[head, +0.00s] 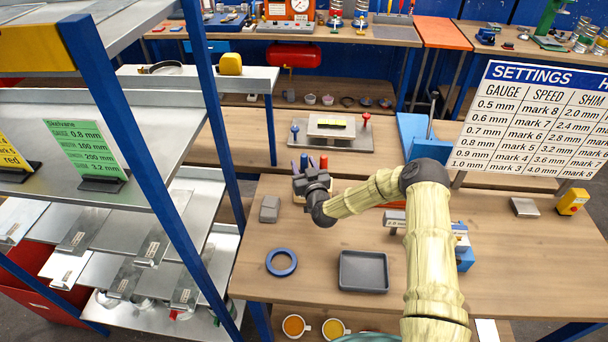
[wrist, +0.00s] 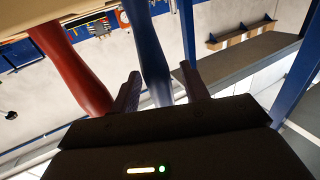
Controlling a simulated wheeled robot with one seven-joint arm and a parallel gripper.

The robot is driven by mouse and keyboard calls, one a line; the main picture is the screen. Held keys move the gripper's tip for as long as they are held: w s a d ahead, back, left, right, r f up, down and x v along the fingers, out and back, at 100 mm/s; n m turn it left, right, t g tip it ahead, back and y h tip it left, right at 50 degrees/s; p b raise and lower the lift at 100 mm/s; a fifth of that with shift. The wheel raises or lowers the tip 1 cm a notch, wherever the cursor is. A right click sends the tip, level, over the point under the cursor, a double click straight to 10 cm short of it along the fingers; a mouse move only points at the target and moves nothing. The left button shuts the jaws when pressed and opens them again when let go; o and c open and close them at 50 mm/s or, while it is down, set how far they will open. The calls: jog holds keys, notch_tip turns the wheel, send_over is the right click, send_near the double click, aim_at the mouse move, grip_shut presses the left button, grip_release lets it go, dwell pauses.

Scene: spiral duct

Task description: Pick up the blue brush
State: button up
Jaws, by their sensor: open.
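The blue brush (head: 304,162) stands with its blue handle up, behind my gripper in the head view. A red-handled brush (head: 323,162) stands just to its right, and a holder below them is mostly hidden by my gripper. My gripper (head: 312,180) is in front of these handles, its fingertips hard to make out there. In the wrist view the jaws of my gripper (wrist: 161,72) are open, with the blue handle (wrist: 147,45) showing between the fingers. The red handle (wrist: 75,65) is outside the left finger. I cannot tell whether a finger touches the blue handle.
A grey block (head: 270,209), a blue ring (head: 281,262) and a dark tray (head: 363,288) lie on the wooden bench (head: 325,255). A settings board (head: 535,120) stands at right. Metal shelving with blue posts (head: 130,130) stands at left.

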grip_shut()
jog(key=shift+r, duration=0.15)
notch_tip(320, 180, up, 10)
jog(key=b, duration=0.3)
dwell(0.5)
dwell(0.4)
